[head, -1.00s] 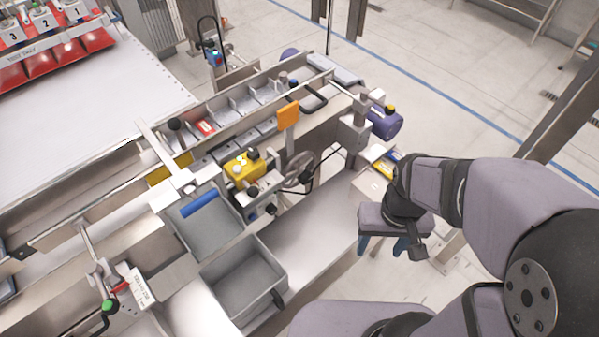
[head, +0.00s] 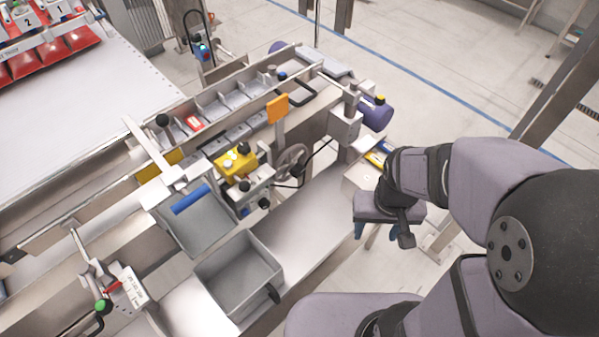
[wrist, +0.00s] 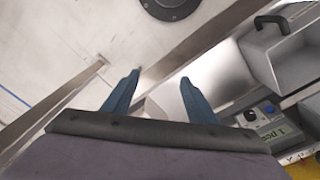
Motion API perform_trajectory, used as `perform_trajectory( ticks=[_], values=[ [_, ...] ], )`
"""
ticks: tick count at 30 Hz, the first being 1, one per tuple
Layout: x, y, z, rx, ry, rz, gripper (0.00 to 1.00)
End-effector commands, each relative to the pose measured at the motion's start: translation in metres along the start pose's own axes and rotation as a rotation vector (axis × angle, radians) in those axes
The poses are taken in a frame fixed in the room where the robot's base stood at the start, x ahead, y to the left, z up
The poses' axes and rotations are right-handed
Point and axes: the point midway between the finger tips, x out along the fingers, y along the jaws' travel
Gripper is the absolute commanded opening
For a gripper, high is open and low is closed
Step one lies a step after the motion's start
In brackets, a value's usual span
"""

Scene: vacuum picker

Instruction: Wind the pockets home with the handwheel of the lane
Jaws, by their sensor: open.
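The handwheel (head: 291,163), a grey spoked wheel, stands on the near side of the lane, right of the yellow box (head: 236,161). The row of grey pockets (head: 236,99) runs along the lane behind it. One pocket toward the left holds a red item (head: 193,123). My gripper (head: 375,232) points down with blue fingers, to the right of the handwheel and apart from it. In the wrist view my gripper (wrist: 158,80) is open with nothing between its fingers. The handwheel is not clear in the wrist view.
An orange plate (head: 277,108) stands upright behind the handwheel. A purple motor (head: 375,115) sits at the lane's right end. A grey bin (head: 239,272) and a tray with a blue roll (head: 205,222) lie at the front left. The bench surface (head: 305,225) before the handwheel is clear.

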Motion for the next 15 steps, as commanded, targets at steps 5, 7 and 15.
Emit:
perform_trajectory(
  ticks=[5,7,15],
  values=[
    [0.045,0.013,-0.041,0.107,0.142,0.022,0.53],
    [0.063,0.015,-0.060,0.156,0.214,0.008,0.53],
    [0.116,-0.008,-0.118,0.322,0.443,-0.195,0.53]
  ],
)
